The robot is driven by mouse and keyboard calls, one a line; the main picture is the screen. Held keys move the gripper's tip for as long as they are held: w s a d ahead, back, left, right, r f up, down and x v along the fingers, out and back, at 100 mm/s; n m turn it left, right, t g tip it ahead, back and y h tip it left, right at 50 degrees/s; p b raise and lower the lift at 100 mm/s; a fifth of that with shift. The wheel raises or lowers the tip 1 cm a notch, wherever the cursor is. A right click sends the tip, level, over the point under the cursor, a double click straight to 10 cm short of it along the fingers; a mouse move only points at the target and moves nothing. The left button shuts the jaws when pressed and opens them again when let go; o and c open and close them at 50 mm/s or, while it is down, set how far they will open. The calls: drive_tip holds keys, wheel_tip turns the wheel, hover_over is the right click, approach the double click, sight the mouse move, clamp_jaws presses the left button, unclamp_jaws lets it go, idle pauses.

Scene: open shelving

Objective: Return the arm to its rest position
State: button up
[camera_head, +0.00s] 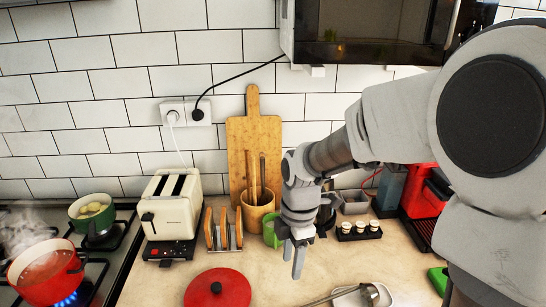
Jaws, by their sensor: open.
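My arm reaches in from the right of the head view and bends down toward the counter. My gripper (294,258) points down over the counter, near the middle of the picture. It is open, and I see nothing between its fingers. It hangs to the right of the red lid and in front of the utensil holder. My arm hides part of the counter's back right side.
Near my gripper are a red lid (217,288), a wooden utensil holder (258,216) and a ladle (368,292). A toaster (172,213) and lit stove with a red pot (45,275) stand left. A microwave (375,30) hangs above; a red machine (420,195) stands right.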

drive_tip(key=s+d+r+m+t, duration=0.3)
drive_tip(key=s+r+m, duration=0.3)
drive_tip(key=m, duration=0.4)
drive_tip(key=s+d+r+m+t, duration=0.2)
drive_tip(key=s+d+r+m, duration=0.3)
drive_tip(key=m, duration=0.6)
drive_tip(key=shift+s+d+r+t+h, duration=0.15)
drive_tip(key=shift+s+r+t+h, duration=0.2)
drive_tip(key=shift+s+r, duration=1.15)
drive_tip(key=shift+s+f, duration=0.3)
